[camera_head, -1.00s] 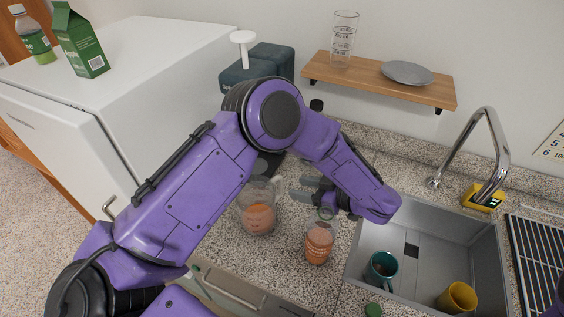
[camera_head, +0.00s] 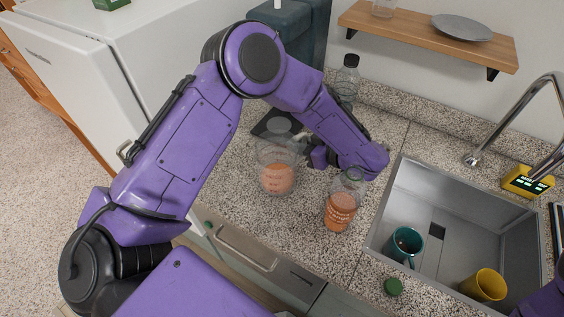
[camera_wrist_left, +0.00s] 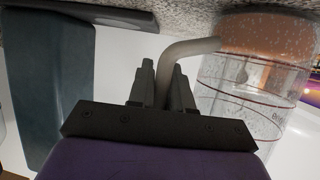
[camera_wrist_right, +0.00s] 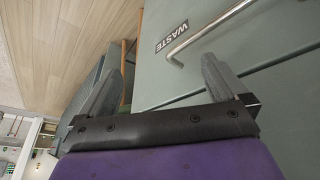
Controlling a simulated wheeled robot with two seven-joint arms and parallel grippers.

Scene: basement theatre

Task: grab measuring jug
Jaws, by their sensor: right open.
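The measuring jug (camera_head: 277,172), clear with orange contents, stands on the speckled counter in the head view. In the left wrist view the jug (camera_wrist_left: 262,80) appears upside down at the right, its pale curved handle running between my fingers. My left gripper (camera_wrist_left: 163,80) is closed on that handle, a finger on each side. In the head view the left gripper (camera_head: 306,148) is partly hidden by its own wrist. My right gripper (camera_wrist_right: 160,68) is open and empty, in front of a grey-green cabinet front.
A clear jar with orange contents (camera_head: 341,205) stands close to the right of the jug, near my left wrist. A clear bottle (camera_head: 347,80) stands behind. The sink (camera_head: 440,245) holds a teal mug (camera_head: 405,245) and a yellow cup (camera_head: 484,285).

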